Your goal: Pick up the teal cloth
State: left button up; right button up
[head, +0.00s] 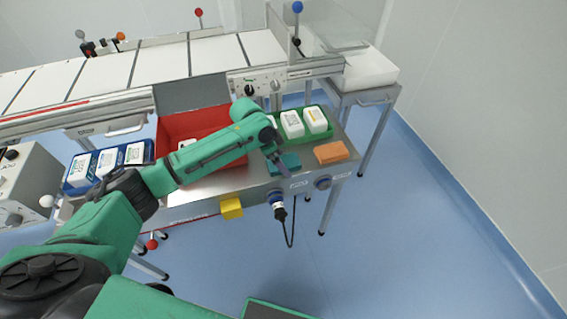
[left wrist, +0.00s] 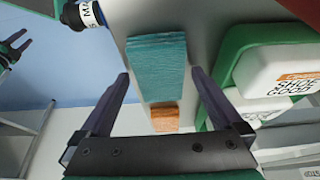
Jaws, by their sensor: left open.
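The teal cloth (head: 288,162) lies folded on the metal side table, next to an orange cloth (head: 331,152). In the left wrist view the teal cloth (left wrist: 158,65) lies ahead of my left gripper (left wrist: 158,82), in line with the gap between the fingers, with the orange cloth (left wrist: 165,117) nearer the gripper base. My left gripper (head: 280,163) is open and empty over the teal cloth in the head view, partly hiding it. I cannot tell whether the fingers touch it.
A green tray (head: 329,134) with white packs stands just behind the cloths. A red bin (head: 170,125) and a blue tray (head: 80,165) stand to the left. A plug with a black cable (head: 280,213) and a yellow box (head: 231,208) are on the table's front. The floor at right is clear.

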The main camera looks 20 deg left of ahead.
pick_arm(q)
jog(key=shift+f, duration=0.1)
dwell(0.3)
jog(key=c, duration=1.4)
jog(key=shift+r+b, duration=0.2)
jog(key=shift+b, duration=0.15)
notch_tip(320, 180, up, 20)
jog(key=p, duration=0.1)
